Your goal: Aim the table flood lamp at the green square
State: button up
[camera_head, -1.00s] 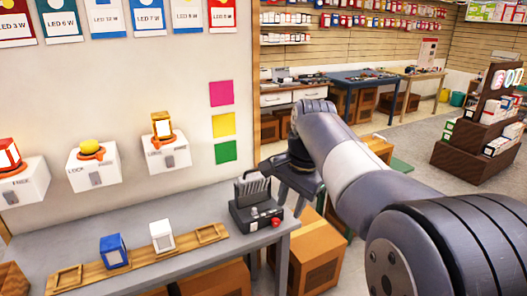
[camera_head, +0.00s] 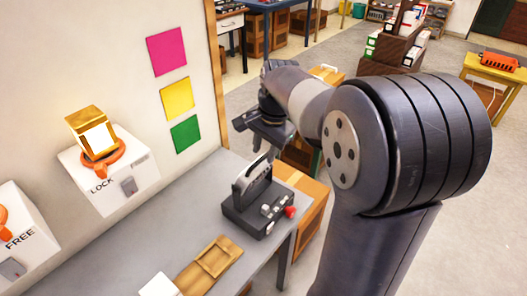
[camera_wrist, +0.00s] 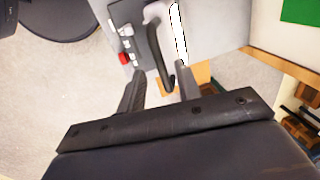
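The table flood lamp (camera_head: 258,207) is a dark box with a raised upright part, small knobs and a red button, standing near the table's end. In the wrist view its black handle (camera_wrist: 154,45) and a bright white strip (camera_wrist: 180,35) show beside its red button. The green square (camera_head: 186,134) is on the wall, lowest of three coloured squares; it also shows in the wrist view (camera_wrist: 300,12). My gripper (camera_head: 267,150) is just above and behind the lamp. In the wrist view its fingers (camera_wrist: 162,82) are apart, with the handle's end between them in the picture; contact cannot be told.
Yellow (camera_head: 177,98) and pink (camera_head: 166,52) squares are above the green one. A lit lamp on a LOCK box (camera_head: 105,175) is on the wall at left. A wooden tray (camera_head: 212,262) lies on the grey table (camera_head: 140,245). Cardboard boxes (camera_head: 307,190) stand beyond its end.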

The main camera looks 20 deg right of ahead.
jog(key=shift+w+f, duration=0.15)
jog(key=shift+f, duration=0.5)
jog(key=shift+a, duration=0.1)
jog(key=shift+c, duration=0.5)
grip_shut()
